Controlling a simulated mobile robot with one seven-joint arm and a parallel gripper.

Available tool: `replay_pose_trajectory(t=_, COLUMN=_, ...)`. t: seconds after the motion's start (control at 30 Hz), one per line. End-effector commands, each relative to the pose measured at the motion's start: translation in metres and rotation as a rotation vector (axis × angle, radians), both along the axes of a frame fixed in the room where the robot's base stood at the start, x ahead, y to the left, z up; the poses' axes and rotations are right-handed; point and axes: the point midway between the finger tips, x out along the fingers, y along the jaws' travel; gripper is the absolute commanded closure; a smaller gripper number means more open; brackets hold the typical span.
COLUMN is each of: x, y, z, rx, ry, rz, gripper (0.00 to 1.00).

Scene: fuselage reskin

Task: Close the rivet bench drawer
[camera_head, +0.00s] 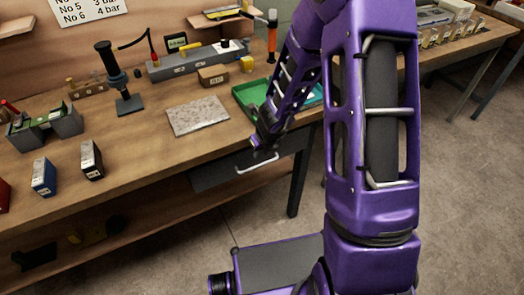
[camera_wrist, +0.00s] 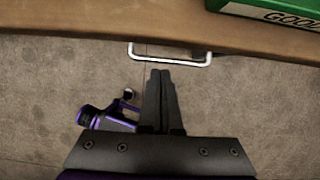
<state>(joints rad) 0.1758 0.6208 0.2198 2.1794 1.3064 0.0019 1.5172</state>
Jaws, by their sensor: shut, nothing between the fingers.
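The rivet bench drawer (camera_head: 218,173) is a dark grey box front under the edge of the bench. Its pale bar handle (camera_head: 257,167) faces the room. In the wrist view the handle (camera_wrist: 170,61) sticks out past the wooden bench edge, with a thin dark strip of the drawer behind it. I cannot tell exactly how far the drawer stands out. My gripper (camera_head: 262,148) is in front of the drawer, close to the handle. In the wrist view its fingers (camera_wrist: 161,76) are together and empty, with the tips just short of the handle's bar.
The wooden bench (camera_head: 140,160) holds a green tray (camera_head: 243,95), a speckled plate (camera_head: 198,116), small boxes and tools. A bench leg (camera_head: 301,172) stands right of the drawer. A second bench (camera_head: 455,48) is at the back right. Open floor (camera_head: 470,190) lies to the right.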

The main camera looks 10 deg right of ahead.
Motion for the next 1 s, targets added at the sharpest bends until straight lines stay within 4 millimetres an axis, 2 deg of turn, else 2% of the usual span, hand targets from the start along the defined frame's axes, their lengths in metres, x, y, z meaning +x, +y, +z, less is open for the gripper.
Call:
replay_pose_trajectory(t=0.13, x=-0.02, y=-0.017, z=-0.043, rx=0.106, ry=0.069, rz=0.063, gripper=1.0)
replay_pose_trajectory(t=0.23, x=-0.038, y=-0.026, z=-0.076, rx=0.249, ry=0.076, rz=0.137, gripper=1.0)
replay_pose_trajectory(t=0.4, x=-0.053, y=-0.039, z=-0.109, rx=0.499, ry=-0.095, rz=0.223, gripper=1.0)
replay_pose_trajectory(t=0.53, x=-0.052, y=-0.061, z=-0.118, rx=0.613, ry=-0.358, rz=0.225, gripper=1.0)
replay_pose_trajectory(t=0.63, x=-0.048, y=-0.088, z=-0.119, rx=0.62, ry=-0.603, rz=0.182, gripper=1.0)
replay_pose_trajectory(t=0.8, x=-0.049, y=-0.143, z=-0.116, rx=0.495, ry=-0.955, rz=0.066, gripper=1.0)
replay_pose_trajectory(t=0.9, x=-0.053, y=-0.167, z=-0.114, rx=0.409, ry=-1.075, rz=0.011, gripper=1.0)
replay_pose_trajectory(t=1.0, x=-0.055, y=-0.179, z=-0.113, rx=0.353, ry=-1.134, rz=-0.018, gripper=1.0)
